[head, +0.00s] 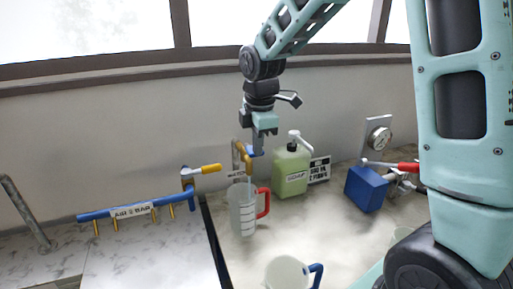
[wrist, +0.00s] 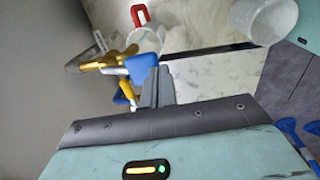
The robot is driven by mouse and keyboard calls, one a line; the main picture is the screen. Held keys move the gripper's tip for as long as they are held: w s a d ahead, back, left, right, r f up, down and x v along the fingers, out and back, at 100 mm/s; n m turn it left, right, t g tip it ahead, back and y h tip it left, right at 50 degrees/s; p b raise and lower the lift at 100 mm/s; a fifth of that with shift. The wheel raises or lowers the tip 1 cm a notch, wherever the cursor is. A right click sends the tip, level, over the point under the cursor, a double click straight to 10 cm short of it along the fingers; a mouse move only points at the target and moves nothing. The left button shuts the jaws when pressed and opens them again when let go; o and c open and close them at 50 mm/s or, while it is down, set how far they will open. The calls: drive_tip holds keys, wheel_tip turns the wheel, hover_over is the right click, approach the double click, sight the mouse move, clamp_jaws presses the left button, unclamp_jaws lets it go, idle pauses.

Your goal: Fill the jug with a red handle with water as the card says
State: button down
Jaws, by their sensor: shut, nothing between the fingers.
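The clear jug with a red handle (head: 241,213) stands upright under the brass tap (head: 238,158), its handle to the right. It has dark marks on its side. A pale streak below the spout looks like water; the level inside is unclear. My gripper (head: 261,148) is shut and empty, pointing down at the tap's blue lever (head: 255,152). In the wrist view, the closed fingers (wrist: 157,88) are right beside the blue lever (wrist: 144,67); I cannot tell if they touch. The red handle (wrist: 140,15) shows beyond.
A green soap bottle (head: 291,170) stands right of the tap. A jug with a blue handle (head: 287,273) is in front. A blue pipe with brass nozzles, labelled AIR (head: 133,211), is at left.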

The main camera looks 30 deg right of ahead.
drive_tip(key=shift+s+a+f+t+h+b, duration=0.1)
drive_tip(key=shift+s+f+t+b, duration=0.15)
drive_tip(key=shift+f+t+b, duration=0.4)
drive_tip(key=shift+s+f+t+h+b, duration=0.1)
drive_tip(key=shift+s+f+t+b, duration=0.1)
drive_tip(key=shift+f+b, duration=0.75)
drive_tip(key=shift+s+a+f+t+h+b, duration=0.1)
drive_tip(key=shift+s+f+t+b, duration=0.25)
drive_tip(key=shift+b, duration=0.8)
drive_tip(key=shift+f, duration=0.2)
idle(5.0)
